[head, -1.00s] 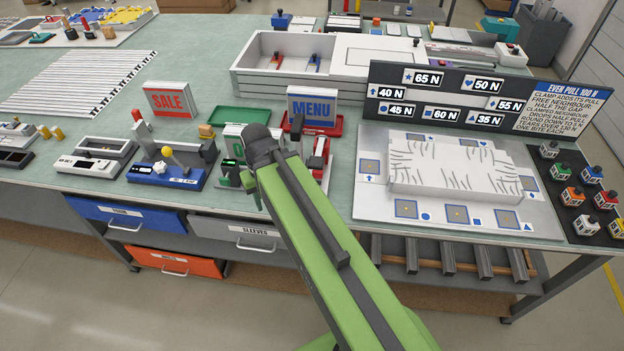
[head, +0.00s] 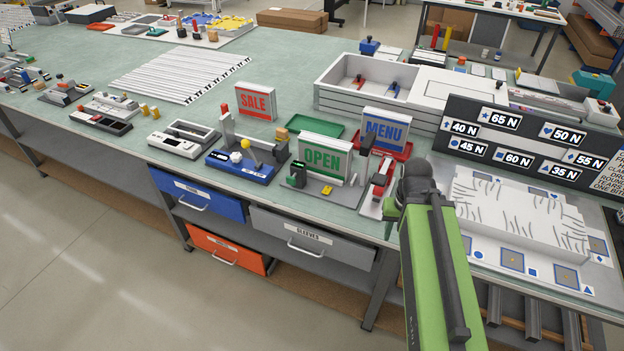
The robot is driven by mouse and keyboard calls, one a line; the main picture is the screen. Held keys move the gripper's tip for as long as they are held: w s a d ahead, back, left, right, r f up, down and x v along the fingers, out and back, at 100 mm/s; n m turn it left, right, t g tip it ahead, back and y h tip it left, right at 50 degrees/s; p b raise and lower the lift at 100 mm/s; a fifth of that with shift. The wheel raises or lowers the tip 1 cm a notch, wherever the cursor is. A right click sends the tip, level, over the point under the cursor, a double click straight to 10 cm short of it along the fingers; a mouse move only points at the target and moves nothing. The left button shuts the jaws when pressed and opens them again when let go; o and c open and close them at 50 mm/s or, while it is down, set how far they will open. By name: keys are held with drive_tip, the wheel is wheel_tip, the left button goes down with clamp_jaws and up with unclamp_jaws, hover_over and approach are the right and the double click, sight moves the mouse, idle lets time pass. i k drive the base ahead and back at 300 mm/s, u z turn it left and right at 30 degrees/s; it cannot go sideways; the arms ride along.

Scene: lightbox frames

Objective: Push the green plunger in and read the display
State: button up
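A small green part (head: 297,174) with a dark top stands at the left end of a grey fixture (head: 345,191), in front of the green-lettered OPEN sign (head: 326,157). It may be the green plunger; it is too small to be sure. A yellow piece (head: 327,190) lies on that fixture. I cannot make out a display on it. My green arm rises at the right, and its dark joint stands right of the red-and-white device (head: 381,182). My gripper is not visible; the arm may hide it.
Left of the fixture are a blue device (head: 243,170) with a white knob and a white device (head: 181,143). A MENU sign (head: 384,129) and red tray stand behind. A green tray (head: 315,126) lies further back. Drawers hang below the table edge.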

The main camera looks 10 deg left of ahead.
sight(290, 181)
drive_tip(key=u, duration=0.65)
drive_tip(key=i, duration=0.95)
drive_tip(key=z, duration=0.2)
